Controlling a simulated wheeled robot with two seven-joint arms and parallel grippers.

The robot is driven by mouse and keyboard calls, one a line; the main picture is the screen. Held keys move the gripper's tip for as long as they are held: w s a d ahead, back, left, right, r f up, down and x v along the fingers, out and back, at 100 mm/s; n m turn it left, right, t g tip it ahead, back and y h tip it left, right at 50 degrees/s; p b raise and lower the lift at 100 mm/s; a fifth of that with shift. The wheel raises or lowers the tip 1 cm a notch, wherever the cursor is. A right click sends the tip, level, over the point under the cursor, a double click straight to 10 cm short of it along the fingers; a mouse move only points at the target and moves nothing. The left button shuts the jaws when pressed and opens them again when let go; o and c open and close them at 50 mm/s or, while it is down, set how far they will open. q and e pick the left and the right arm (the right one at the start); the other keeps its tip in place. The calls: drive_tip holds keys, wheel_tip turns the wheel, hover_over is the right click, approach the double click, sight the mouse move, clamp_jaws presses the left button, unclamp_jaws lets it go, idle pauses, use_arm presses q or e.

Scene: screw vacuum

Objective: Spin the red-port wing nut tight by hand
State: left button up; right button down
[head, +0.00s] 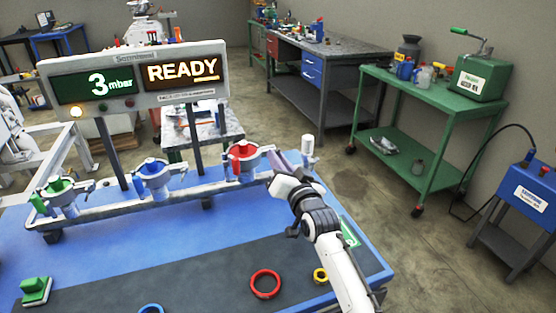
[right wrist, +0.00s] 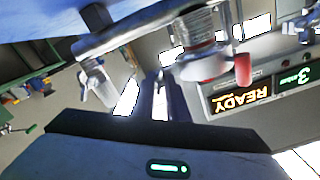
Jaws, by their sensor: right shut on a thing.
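The red port (head: 243,150) is the rightmost of three coloured ports on the rail; its metal clamp ring sits around the red part. In the right wrist view the red port's clamp (right wrist: 203,62) hangs upside down, with a red handle (right wrist: 243,65) beside it. My right gripper (head: 274,161) reaches the right side of this clamp. Its fingers (right wrist: 160,85) are shut on the wing nut there, which they mostly hide. My left gripper is not in view.
The display (head: 135,80) above the rail reads 3 mbar and READY. The blue port (head: 153,175) and green port (head: 60,190) stand left. A white fitting (head: 308,150) stands right of my gripper. A red ring (head: 265,284), yellow ring (head: 320,275) and green block (head: 36,290) lie in front.

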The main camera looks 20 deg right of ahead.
drive_tip(key=c, duration=2)
unclamp_jaws()
drive_tip(key=s, duration=1)
drive_tip(key=shift+s+d, duration=0.15)
drive_tip(key=shift+d, duration=0.05)
